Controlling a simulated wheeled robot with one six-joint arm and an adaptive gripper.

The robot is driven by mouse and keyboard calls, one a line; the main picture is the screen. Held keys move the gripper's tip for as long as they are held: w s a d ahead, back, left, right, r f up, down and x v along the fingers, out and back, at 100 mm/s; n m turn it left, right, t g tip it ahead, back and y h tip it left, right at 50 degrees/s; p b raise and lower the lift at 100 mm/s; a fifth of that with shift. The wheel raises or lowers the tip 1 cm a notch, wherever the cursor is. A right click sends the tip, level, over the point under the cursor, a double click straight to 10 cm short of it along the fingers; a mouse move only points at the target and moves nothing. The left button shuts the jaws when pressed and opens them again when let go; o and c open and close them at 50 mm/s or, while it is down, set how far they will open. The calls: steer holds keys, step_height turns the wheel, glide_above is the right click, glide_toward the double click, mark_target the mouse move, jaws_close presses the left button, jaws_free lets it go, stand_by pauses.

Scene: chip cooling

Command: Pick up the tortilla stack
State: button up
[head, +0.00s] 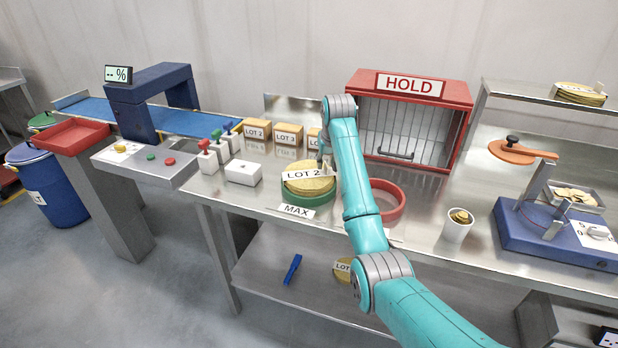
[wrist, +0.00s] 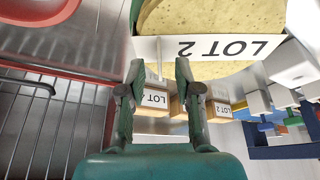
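The tortilla stack (head: 308,186) is a round yellow pile with a white LOT 2 label, resting in a green ring (head: 304,200) above a MAX label on the steel table. In the wrist view the stack (wrist: 215,18) and its label fill the top, just beyond my fingertips. My gripper (head: 325,160) is at the back right edge of the stack and is partly hidden by my arm in the head view. In the wrist view my gripper (wrist: 157,72) has its two fingers apart with nothing held between them. I cannot tell whether a finger touches the stack.
A red ring (head: 388,210) lies right of the stack, partly behind my arm. A red HOLD cabinet (head: 455,92) stands behind. LOT boxes (head: 288,133) line the back, and a white box (head: 243,173) is at left. A cup (head: 457,228) stands at right.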

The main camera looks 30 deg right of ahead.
steer(key=shift+w+d+f, duration=0.1)
steer(key=shift+w+f, duration=0.15)
steer(key=shift+f, duration=0.45)
jaws_close()
steer(key=shift+r, duration=0.1)
